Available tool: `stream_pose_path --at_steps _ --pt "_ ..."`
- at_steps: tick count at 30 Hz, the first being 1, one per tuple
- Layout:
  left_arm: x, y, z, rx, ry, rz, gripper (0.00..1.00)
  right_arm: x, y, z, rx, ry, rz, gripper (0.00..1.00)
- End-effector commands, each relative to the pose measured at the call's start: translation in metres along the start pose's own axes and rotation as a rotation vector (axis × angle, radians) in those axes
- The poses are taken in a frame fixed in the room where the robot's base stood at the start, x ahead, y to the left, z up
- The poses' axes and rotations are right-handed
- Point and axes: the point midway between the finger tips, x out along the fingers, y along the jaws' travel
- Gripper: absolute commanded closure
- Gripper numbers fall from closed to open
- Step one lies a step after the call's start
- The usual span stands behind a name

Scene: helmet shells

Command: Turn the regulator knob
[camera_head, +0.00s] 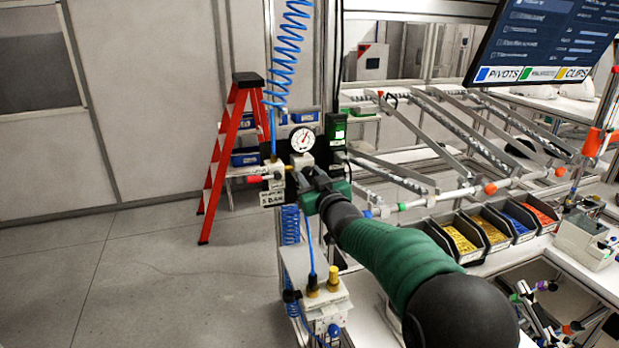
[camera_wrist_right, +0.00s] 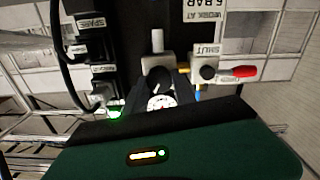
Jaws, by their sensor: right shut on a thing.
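The regulator has a round white pressure gauge (camera_head: 305,140) on a black panel at the work station's left post. In the wrist view the gauge (camera_wrist_right: 161,102) shows partly, just above my green gripper body. My right arm reaches in from the lower right, and my right gripper (camera_head: 296,180) is at the regulator, below the gauge. In the wrist view the fingers of my right gripper (camera_wrist_right: 158,86) are closed on both sides of the dark regulator knob (camera_wrist_right: 158,77). The knob is mostly hidden in the head view. My left gripper is not in view.
A shut-off valve with a red handle (camera_wrist_right: 245,71) sits close beside the knob. A green-lit box (camera_head: 337,128) and a blue coiled hose (camera_head: 289,50) are near the gauge. Parts bins (camera_head: 462,240) stand to the right; the floor at left is open.

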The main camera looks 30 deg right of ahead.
Motion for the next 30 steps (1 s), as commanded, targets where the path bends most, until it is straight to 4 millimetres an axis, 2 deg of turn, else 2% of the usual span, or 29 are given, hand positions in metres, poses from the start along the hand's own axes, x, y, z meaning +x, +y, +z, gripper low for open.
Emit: stream_pose_path --at_steps 1,14,15,19,30 --pt "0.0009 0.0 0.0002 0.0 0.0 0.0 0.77 -0.0002 -0.0014 0.0099 0.009 -0.02 -0.002 1.0" --pt "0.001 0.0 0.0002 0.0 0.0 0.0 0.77 -0.0001 -0.0019 0.0102 0.02 -0.021 -0.003 1.0" --pt "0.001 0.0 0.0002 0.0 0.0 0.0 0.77 -0.0001 -0.0019 0.0101 0.02 -0.021 -0.003 0.64" --pt "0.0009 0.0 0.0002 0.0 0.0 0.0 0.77 -0.0001 -0.0014 0.0074 0.02 -0.015 -0.002 0.47" --pt "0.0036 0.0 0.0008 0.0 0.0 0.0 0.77 -0.0062 -0.0003 0.0039 0.018 -0.006 -0.001 0.46"
